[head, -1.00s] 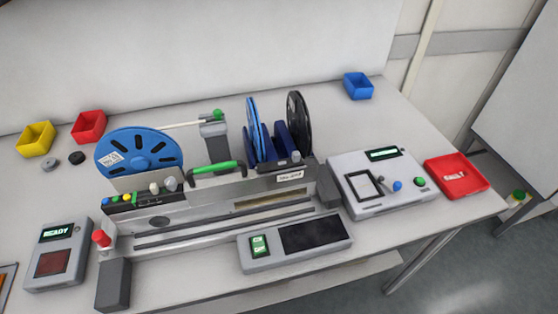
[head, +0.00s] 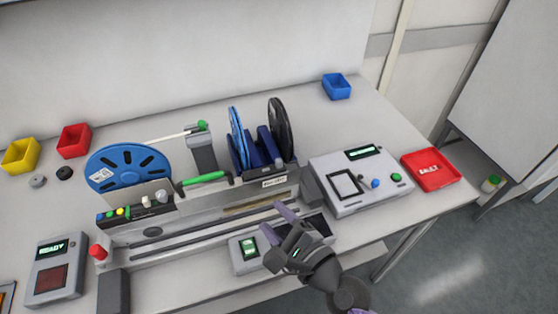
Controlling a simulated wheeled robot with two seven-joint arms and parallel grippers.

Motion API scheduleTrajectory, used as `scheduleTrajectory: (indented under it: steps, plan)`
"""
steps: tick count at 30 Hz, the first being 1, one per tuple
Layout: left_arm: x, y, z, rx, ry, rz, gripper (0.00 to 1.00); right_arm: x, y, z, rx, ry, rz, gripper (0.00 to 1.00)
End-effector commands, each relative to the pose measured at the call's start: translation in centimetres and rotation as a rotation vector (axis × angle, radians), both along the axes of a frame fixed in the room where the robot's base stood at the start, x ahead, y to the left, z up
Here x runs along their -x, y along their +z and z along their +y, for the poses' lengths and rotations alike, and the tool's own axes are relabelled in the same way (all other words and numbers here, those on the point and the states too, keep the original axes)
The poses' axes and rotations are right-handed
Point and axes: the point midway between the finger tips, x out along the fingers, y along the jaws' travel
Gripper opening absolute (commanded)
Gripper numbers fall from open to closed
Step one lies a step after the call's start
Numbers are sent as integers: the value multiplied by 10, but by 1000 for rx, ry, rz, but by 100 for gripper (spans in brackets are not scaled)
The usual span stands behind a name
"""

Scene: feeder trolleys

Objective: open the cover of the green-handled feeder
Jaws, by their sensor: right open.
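The feeder (head: 215,221) is a long grey metal unit lying across the bench. Its green handle (head: 203,179) is on the upper rear edge, left of the reel rack. A large blue reel (head: 128,168) stands at the feeder's left end, with a row of coloured knobs in front of it. I cannot tell clearly which part is the cover. My right gripper (head: 274,222) is open and empty, over the dark-screened panel in front of the feeder, to the right of and nearer than the green handle. It hides part of that panel. My left gripper is not in view.
Blue and black reels stand in a dark blue rack (head: 262,149). Right of the feeder are a grey console (head: 362,204) and a red tray (head: 431,182). A READY box (head: 57,270) is front left. Yellow, red and blue bins are at the back. The back-middle bench is clear.

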Motion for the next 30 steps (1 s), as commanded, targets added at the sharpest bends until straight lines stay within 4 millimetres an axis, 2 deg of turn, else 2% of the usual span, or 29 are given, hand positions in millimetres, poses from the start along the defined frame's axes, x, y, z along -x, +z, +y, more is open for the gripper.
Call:
scheduleTrajectory:
  steps: [3, 6, 8, 11, 18, 21, 25, 30]
  plan:
    - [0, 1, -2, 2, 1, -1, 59, -22, 11, -18, -436, -180, 142, 56]
    - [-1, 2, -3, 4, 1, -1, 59, -33, 9, -33, -692, -295, 231, 56]
    - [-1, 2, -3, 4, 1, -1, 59, -38, 8, -37, -768, -330, 256, 56]
    - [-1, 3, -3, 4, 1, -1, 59, -52, 8, -35, -794, -342, 265, 56]
    - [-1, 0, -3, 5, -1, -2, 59, -105, 6, -21, -787, -340, 264, 56]
    - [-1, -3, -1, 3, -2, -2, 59, -119, 6, -17, -786, -340, 263, 56]
    - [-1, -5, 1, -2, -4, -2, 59, -129, 6, -14, -785, -339, 263, 56]
    - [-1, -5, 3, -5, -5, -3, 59, -132, 7, -14, -784, -339, 264, 56]
